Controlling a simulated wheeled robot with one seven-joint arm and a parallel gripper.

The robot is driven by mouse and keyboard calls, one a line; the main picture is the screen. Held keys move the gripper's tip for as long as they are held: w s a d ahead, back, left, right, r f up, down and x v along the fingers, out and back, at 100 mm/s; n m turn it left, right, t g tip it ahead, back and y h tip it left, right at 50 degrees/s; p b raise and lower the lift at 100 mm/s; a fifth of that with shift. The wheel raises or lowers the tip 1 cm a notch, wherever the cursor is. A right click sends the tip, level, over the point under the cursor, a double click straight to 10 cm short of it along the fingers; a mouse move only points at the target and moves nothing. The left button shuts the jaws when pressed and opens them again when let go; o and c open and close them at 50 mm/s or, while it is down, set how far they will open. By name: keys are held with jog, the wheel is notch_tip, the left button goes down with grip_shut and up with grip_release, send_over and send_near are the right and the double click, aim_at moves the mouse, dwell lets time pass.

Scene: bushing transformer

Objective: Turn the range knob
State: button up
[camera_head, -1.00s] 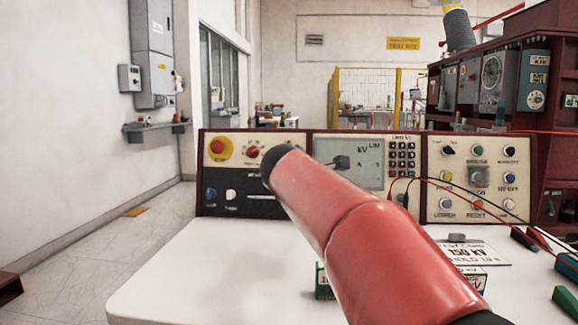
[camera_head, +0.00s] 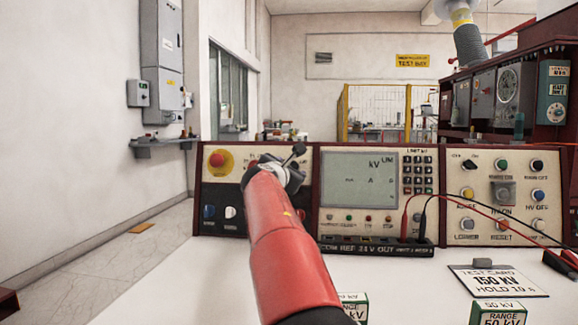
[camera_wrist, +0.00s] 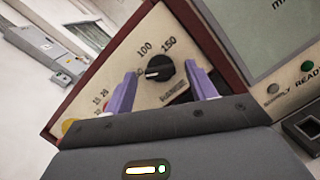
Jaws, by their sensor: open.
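The range knob (camera_wrist: 160,70) is a round black knob with a white pointer mark, on a cream panel with "RANGE" printed below it. In the wrist view its pointer aims left, away from the printed 100 and 150. My gripper (camera_wrist: 161,74) is open, with one purple finger on each side of the knob. I cannot tell whether the fingers touch it. In the head view my gripper (camera_head: 284,170) is in front of the panel's left section, and my red arm and gripper hide the knob.
The control console (camera_head: 325,228) has a grey kV display (camera_head: 358,180), a keypad and several buttons. A red emergency button (camera_head: 217,160) is left of my gripper. A test card (camera_head: 497,282) reads 150 kV, hold 10 s. Red and black leads cross the right side. The white table's left part is clear.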

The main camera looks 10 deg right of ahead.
jog(key=c, duration=1)
jog(key=shift+m, duration=0.3)
jog(key=m+g+p, duration=0.1)
jog(key=m+p, duration=0.2)
jog(key=m, duration=0.4)
jog(key=m+g+y+p, duration=0.1)
jog(key=m+p, duration=0.3)
jog(key=m, duration=0.4)
jog(key=r+m+g+y+p, duration=0.1)
jog(key=m+g+p, duration=0.2)
jog(key=m, duration=0.5)
jog(key=shift+w+d, duration=0.1)
jog(key=shift+w, duration=0.1)
